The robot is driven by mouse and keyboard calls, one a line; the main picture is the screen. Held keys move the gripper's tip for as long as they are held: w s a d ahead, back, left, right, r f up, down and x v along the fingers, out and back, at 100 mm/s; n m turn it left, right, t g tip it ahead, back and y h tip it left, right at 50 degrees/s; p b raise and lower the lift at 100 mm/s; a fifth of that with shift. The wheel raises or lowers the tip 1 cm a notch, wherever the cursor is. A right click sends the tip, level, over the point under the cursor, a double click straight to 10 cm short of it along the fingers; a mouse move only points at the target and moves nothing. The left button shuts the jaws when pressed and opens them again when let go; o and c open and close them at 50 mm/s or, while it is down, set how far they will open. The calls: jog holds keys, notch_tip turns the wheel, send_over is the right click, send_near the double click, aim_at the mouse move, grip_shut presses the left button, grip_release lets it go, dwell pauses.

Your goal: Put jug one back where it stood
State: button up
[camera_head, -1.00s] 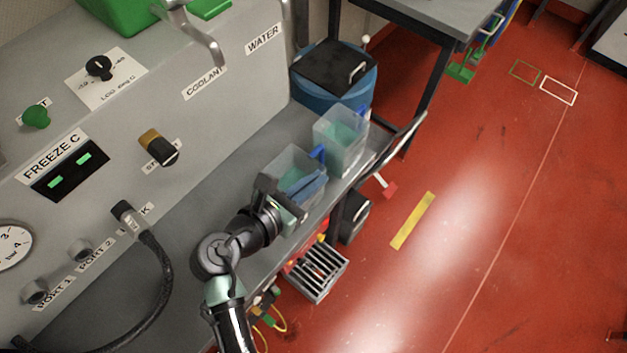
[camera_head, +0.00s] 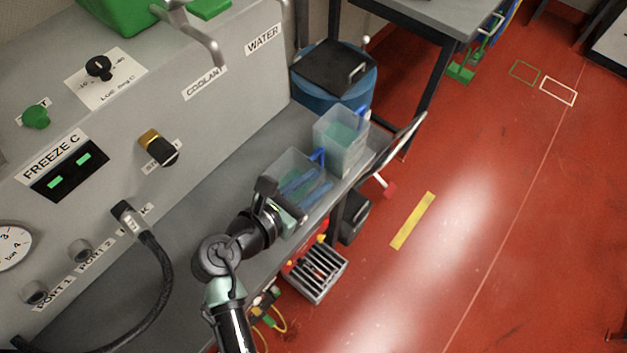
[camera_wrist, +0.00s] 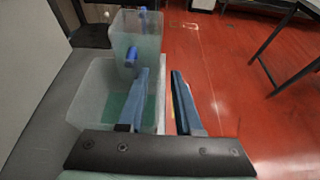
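Two clear, open-topped jugs with blue-green liquid and blue handles stand on the grey bench ledge. I cannot read which is jug one. The nearer jug (camera_head: 290,165) is beside my gripper (camera_head: 317,185) and also shows in the wrist view (camera_wrist: 90,95). The farther jug (camera_head: 341,140) stands just behind it and shows in the wrist view (camera_wrist: 137,35). My gripper (camera_wrist: 160,72) is open, its two blue fingers apart with nothing gripped between them. The left finger overlaps the nearer jug in view; the right is over the floor side. The nearer handle (camera_wrist: 132,60) is just beyond the left fingertip.
The grey machine panel (camera_head: 225,95) rises left of the ledge (camera_head: 215,180). A blue drum with a black lid (camera_head: 335,75) stands behind the jugs. A metal rail (camera_head: 400,145) is at the ledge's far right end. Red floor is open to the right.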

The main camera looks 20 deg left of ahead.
jog(key=v, duration=1.2)
jog(key=w+d+r+m+t+y, duration=0.1)
jog(key=w+r+m+t+y, duration=0.15)
jog(key=w+r+m, duration=0.85)
jog(key=w+d+r+m+t+y, duration=0.25)
jog(key=w+r+m, duration=0.35)
jog(key=r, duration=0.9)
jog(key=s+d+r+m+t, duration=0.3)
jog(key=r+m, duration=0.2)
jog(key=r, duration=0.4)
jog(key=s+d+r+m+t, duration=0.3)
jog(key=d+r+m, duration=0.1)
jog(key=r, duration=0.5)
jog(key=s+d+r+m+t, duration=0.3)
jog(key=r+m, duration=0.3)
jog(key=r, duration=0.3)
jog(key=shift+s+d+r+t, duration=0.4)
jog(key=shift+s+d, duration=0.2)
jog(key=shift+d, duration=0.1)
